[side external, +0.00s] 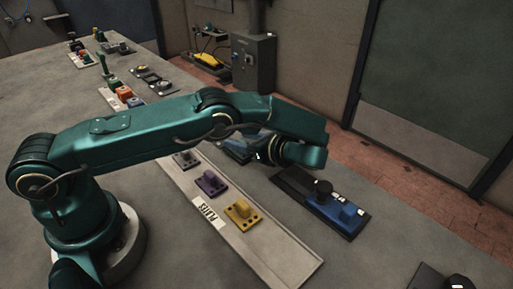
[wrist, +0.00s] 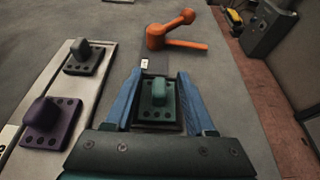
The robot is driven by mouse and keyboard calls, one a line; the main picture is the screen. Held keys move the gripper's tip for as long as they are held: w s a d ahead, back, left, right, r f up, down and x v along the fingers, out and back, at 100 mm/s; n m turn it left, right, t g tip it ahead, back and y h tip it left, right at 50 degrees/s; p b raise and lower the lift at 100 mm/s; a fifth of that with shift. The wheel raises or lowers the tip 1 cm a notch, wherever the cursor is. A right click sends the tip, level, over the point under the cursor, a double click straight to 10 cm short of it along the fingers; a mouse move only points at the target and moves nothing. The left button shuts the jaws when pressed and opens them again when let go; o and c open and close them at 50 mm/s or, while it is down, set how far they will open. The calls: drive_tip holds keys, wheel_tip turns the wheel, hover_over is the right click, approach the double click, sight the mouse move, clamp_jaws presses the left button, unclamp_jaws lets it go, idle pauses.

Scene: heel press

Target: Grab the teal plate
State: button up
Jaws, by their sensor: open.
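The teal plate (wrist: 157,108), a small dark-based block with an upright teal knob, shows in the wrist view in a dark recessed holder. My gripper (wrist: 161,78) is open, with its blue fingers on the left and right of the plate. The picture does not show whether they touch it.
A pale strip marked PLATES (side external: 284,262) holds grey (side external: 186,160), purple (side external: 211,183) and yellow (side external: 242,213) plates. A dark fixture (side external: 290,184) with a blue block stands right. An orange lever (wrist: 160,42) lies beyond the teal plate.

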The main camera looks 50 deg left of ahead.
sight(237, 139)
drive_tip(key=shift+x, duration=1.95)
clamp_jaws()
